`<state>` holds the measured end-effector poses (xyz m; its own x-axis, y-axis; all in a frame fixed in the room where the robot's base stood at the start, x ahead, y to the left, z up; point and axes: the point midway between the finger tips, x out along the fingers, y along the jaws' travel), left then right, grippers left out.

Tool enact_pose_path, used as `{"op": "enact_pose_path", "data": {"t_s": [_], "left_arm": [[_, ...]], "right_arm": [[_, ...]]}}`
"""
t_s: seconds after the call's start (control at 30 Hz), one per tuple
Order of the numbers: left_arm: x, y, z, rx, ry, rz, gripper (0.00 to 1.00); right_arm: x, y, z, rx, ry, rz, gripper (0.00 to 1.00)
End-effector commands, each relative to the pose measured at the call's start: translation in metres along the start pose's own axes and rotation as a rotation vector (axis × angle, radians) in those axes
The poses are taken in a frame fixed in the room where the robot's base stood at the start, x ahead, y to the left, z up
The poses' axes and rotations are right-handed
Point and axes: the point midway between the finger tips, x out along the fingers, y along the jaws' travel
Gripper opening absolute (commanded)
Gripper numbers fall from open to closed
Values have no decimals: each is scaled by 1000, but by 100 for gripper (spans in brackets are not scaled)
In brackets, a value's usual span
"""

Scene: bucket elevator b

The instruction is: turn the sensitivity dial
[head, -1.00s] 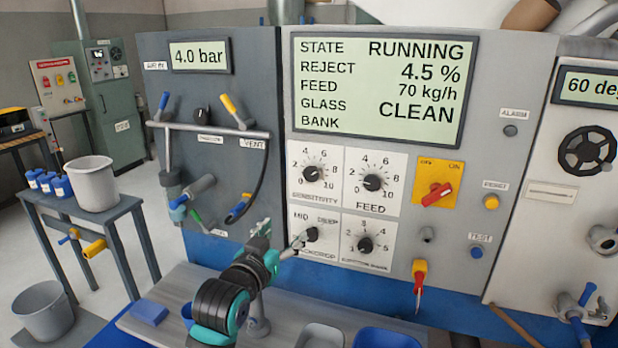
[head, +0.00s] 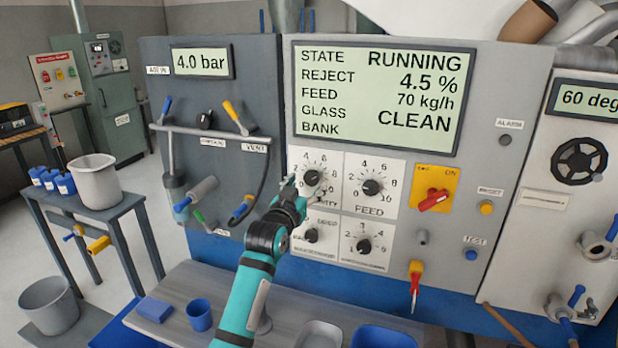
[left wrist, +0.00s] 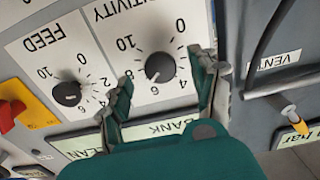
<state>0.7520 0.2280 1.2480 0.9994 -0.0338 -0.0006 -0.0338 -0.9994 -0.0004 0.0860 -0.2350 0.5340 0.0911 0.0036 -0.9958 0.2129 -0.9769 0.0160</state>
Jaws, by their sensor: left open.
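The sensitivity dial (head: 312,177) is a round black knob on a white scale plate, at the upper left of the dial group under the big screen. In the left wrist view the dial (left wrist: 160,67) appears upside down, its white mark near the 6. My left gripper (head: 303,190) is at the lower left of this plate and covers part of its label. In the left wrist view the open fingers of my left gripper (left wrist: 164,70) stand on either side of the knob, with gaps on both sides. I see no contact. My right gripper is out of view.
The feed dial (head: 371,187) is close on the right, and two more dials sit below. A yellow plate with a red switch (head: 434,199) is further right. A hose and the vent lever (head: 235,115) are on the left. A bench (head: 180,285) runs below.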

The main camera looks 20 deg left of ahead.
Motion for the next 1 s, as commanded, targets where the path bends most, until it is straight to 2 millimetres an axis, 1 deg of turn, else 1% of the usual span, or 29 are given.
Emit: {"op": "enact_pose_path", "data": {"t_s": [0.03, 0.1, 0.2, 0.33, 0.57, 1.0], "left_arm": [[7, 0, -2, 0, 0, 1, 62], [14, 0, -2, 0, 0, 1, 62], [21, 0, 0, -1, -1, 1, 62], [25, 0, 0, -1, 1, 1, 62], [25, 0, 0, -1, 1, 1, 62], [25, 0, 0, 0, 0, 0, 7]], "right_arm": [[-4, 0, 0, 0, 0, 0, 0], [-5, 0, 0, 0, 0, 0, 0], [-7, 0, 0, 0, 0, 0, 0], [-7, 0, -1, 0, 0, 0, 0], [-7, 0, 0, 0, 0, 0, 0], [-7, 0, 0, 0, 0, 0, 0]]}}
